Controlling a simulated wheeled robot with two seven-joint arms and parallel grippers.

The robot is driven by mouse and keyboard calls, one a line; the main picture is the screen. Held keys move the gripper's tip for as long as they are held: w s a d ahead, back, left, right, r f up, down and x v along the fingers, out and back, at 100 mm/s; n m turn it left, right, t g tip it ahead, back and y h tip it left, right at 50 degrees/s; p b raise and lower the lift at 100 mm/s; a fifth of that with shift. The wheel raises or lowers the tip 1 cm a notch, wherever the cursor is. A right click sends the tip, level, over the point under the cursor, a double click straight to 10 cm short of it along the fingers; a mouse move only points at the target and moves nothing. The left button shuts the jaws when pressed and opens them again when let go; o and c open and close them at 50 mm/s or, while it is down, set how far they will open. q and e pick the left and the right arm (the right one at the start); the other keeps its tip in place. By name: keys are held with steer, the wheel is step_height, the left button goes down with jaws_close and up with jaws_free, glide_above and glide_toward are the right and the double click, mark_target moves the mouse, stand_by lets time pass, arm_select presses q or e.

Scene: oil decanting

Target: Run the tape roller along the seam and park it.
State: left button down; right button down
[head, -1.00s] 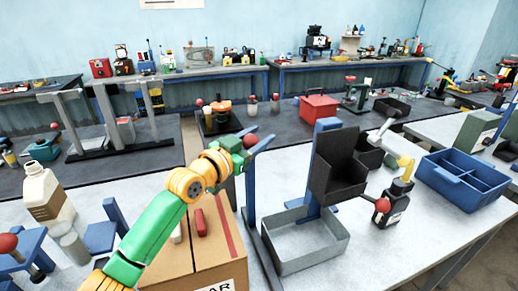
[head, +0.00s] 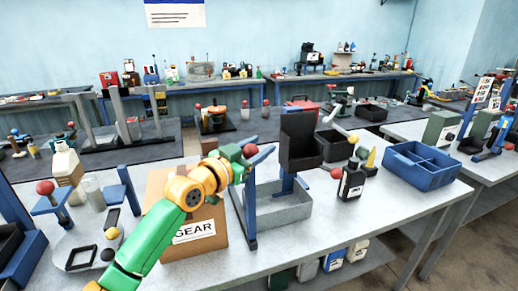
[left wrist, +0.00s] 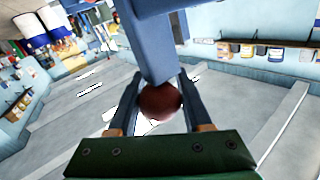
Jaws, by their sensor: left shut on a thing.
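My left gripper (head: 258,156) is shut on a dark red round knob (head: 250,150). In the left wrist view the knob (left wrist: 160,102) sits between the two fingers, with a blue bar (left wrist: 150,45) just beyond it. I cannot tell whether this is the tape roller's handle. A cardboard box (head: 208,250) labelled GEAR stands on the near table, below and left of my gripper. My left arm hides most of its top, so the seam cannot be seen. A blue post (head: 250,212) stands right of the box, below the gripper. My right gripper is out of view.
A grey open tray (head: 290,210) and a black bin (head: 298,145) stand right of the post. Beyond are a dark bottle (head: 351,183) and a blue divided crate (head: 428,178). Left of the box are blue stands and a white jug (head: 65,165). The table's front right is clear.

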mark_target(247, 157)
arm_select(q)
steer(key=shift+d+f, duration=0.1)
steer(key=shift+f, duration=0.15)
steer(key=shift+c, duration=1.8)
jaws_free()
steer(key=shift+s+r, duration=0.1)
steer(key=shift+s+d+r, duration=0.1)
steer(key=b+v, duration=0.2)
steer(key=v, duration=0.4)
steer(key=shift+s, duration=0.1)
steer(key=shift+s+a+b, duration=0.3)
steer(key=shift+s+a, duration=0.05)
steer(key=shift+a, duration=0.05)
